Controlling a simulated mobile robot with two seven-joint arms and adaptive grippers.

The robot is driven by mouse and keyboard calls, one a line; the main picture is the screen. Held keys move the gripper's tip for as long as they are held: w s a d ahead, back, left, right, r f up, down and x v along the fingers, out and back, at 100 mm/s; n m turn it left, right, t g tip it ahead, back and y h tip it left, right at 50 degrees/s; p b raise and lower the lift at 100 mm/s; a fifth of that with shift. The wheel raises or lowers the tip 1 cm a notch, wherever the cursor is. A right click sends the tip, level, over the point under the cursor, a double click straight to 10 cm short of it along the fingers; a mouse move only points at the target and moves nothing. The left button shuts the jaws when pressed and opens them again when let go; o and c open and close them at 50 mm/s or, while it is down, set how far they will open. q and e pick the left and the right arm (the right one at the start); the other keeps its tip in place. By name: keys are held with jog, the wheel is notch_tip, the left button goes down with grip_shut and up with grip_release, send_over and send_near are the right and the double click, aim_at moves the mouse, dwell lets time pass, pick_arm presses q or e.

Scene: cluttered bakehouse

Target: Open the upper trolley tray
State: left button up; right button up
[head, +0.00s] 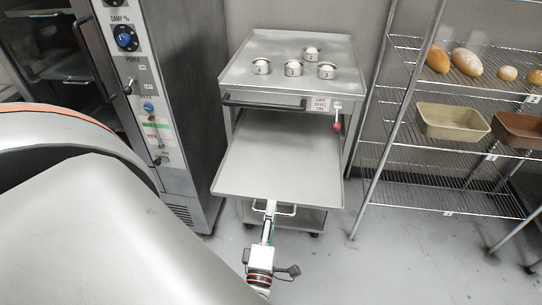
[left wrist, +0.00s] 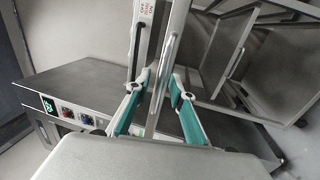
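The trolley (head: 247,72) is a grey steel unit. A wide flat tray (head: 280,165) extends out of its front toward me, below the top panel. A bar handle (head: 288,210) sits at the tray's front edge; in the left wrist view this handle (left wrist: 171,45) runs nearly upright. My left gripper (head: 268,222) is at this handle. In the left wrist view, its green-padded fingers (left wrist: 158,86) stand apart on either side of the bar, with gaps showing. The fingers look open around it. My right gripper is not in view.
A tall oven (head: 185,100) stands left. A wire rack (head: 440,185) with bread and pans stands right. Floor between is clear.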

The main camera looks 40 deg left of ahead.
pick_arm(q)
jog(key=v, duration=0.7)
jog(key=shift+s+d, duration=0.2)
dwell(0.4)
jog(key=w+d+f+m+h, duration=0.2)
jog(key=w+d+m+h, duration=0.3)
jog(key=d+m+h, duration=0.85)
jog(key=s+a+f+m+g, duration=0.2)
jog(key=f+m+g, duration=0.1)
jog(key=m, duration=0.4)
jog(key=s+a+f+m+g, duration=0.2)
jog(key=f+m+g, duration=0.1)
jog(key=f+m, duration=0.3)
jog(key=shift+s+a+f+m, duration=0.25)
jog(key=shift+s+a+m, duration=0.15)
jog(key=shift+m, duration=0.75)
